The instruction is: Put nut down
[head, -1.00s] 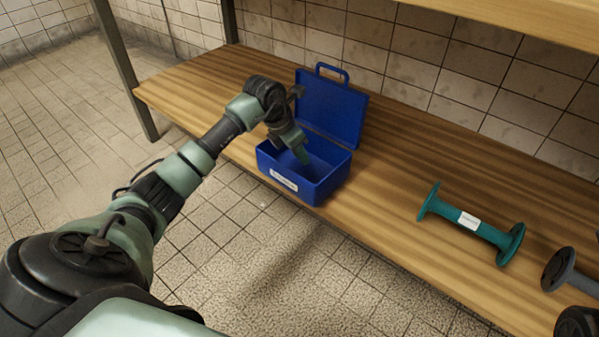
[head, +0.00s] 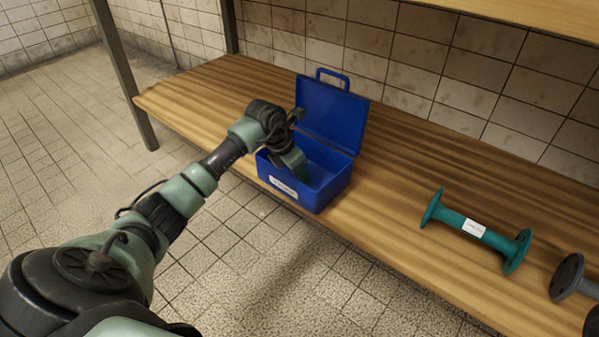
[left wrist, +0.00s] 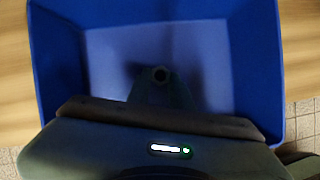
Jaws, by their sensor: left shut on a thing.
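An open blue box (head: 327,190) with a raised lid and a white label stands near the front edge of the wooden shelf. My left gripper (head: 300,172) reaches down into it, and its fingertips are largely hidden by the near wall and the wrist. In the left wrist view the blue box (left wrist: 255,75) surrounds the gripper, whose fingers are shut around a small dark nut (left wrist: 160,74) just above or at the box floor; I cannot tell if it touches. My right gripper is not in view.
On the wooden shelf (head: 400,180) a teal flanged pipe piece (head: 473,228) lies to the right of the box. A grey flanged piece (head: 567,277) lies further right. An upper shelf (head: 530,18) hangs above. The shelf left of the box is clear.

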